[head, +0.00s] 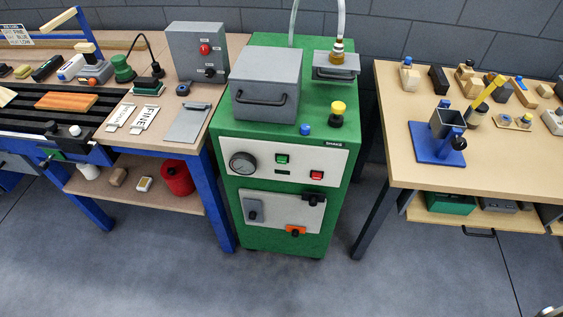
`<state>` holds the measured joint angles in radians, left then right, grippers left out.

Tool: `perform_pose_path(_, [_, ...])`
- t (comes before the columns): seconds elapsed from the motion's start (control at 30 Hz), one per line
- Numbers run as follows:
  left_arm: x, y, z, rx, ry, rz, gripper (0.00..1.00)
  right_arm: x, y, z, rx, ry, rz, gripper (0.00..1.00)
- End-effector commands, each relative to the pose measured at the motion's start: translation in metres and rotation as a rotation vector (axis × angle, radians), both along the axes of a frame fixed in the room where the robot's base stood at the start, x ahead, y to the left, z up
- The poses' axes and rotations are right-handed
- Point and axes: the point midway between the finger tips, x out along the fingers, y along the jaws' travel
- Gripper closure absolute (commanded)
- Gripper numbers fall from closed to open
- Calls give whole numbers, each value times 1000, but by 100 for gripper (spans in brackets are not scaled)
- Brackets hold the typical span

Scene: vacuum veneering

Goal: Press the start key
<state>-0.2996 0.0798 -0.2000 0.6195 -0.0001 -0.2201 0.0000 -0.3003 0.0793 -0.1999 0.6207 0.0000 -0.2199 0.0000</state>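The green machine (228,205) stands in the middle of the head view. Its light front panel (258,157) carries a round gauge (243,164), a green key (282,159) and a red key (317,175). The green key, which looks like the start key, sits to the right of the gauge, above a small dark display (283,172). Nothing covers either key. Neither gripper can be made out.
A grey lidded box (266,80), a blue knob (305,129) and a yellow-topped knob (338,108) are on the machine's top. A workbench (228,52) stands to the left and a wooden table (400,130) to the right. The floor in front is clear.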

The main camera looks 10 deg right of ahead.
Motion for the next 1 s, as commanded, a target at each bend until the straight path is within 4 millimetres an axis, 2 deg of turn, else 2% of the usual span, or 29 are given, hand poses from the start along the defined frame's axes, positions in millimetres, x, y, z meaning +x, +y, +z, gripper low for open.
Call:
perform_pose_path(0.03, [0, 0, 0, 0, 0, 0, 100, 0, 0, 0, 0, 0, 0, 70])
perform_pose_path(0.13, [0, 0, 0, 0, 0, 0, 100, 0, 0, 0, 0, 0, 0, 98])
perform_pose_path(0.17, [0, 0, 0, 0, 0, 0, 100, 0, 0, 0, 0, 0, 0, 100])
perform_pose_path(1.0, [0, 0, 0, 0, -1, 0, 100, 0, 0, 0, 0, 1, 0, 100])
